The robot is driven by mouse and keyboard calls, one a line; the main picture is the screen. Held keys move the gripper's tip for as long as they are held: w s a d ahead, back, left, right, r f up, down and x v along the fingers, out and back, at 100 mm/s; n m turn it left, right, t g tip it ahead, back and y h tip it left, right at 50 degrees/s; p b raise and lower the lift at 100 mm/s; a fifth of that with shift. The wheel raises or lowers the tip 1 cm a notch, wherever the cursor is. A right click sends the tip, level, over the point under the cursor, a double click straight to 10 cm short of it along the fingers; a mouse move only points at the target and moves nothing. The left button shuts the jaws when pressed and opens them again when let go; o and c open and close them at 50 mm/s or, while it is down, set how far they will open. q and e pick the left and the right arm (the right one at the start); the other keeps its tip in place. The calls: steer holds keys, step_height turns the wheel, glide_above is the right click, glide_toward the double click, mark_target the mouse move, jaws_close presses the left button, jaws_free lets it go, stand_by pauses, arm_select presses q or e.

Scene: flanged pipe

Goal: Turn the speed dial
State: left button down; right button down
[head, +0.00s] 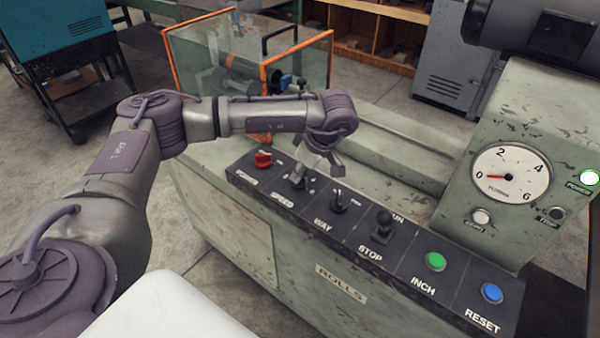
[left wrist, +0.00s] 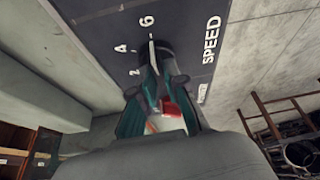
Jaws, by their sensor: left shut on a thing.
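The speed dial (head: 299,185) is a small dark knob above the word SPEED on the sloped black control panel. My left gripper (head: 300,176) reaches down to it from above, with its fingertips at the knob. In the left wrist view, the fingers of my left gripper (left wrist: 157,80) are closed on the dark speed dial (left wrist: 165,50), with printed scale marks beside it. The fingers hide part of the knob. My right gripper is not in view.
The panel (head: 400,262) also carries a red switch (head: 263,160), the WAY switch (head: 338,203), a STOP lever (head: 383,222), a green INCH button (head: 435,261) and a blue RESET button (head: 492,293). The gauge (head: 511,174) needle points near 0. An orange-framed guard (head: 250,60) stands behind.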

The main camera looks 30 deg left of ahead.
arm_select(q)
steer(key=shift+m, duration=0.5)
steer(key=c, duration=1.2)
jaws_free()
steer(key=shift+r, duration=0.1)
steer(key=v, duration=1.1)
steer(key=shift+s+d+r, duration=0.15)
steer(key=shift+s+r, duration=0.05)
steer(key=shift+r, duration=0.2)
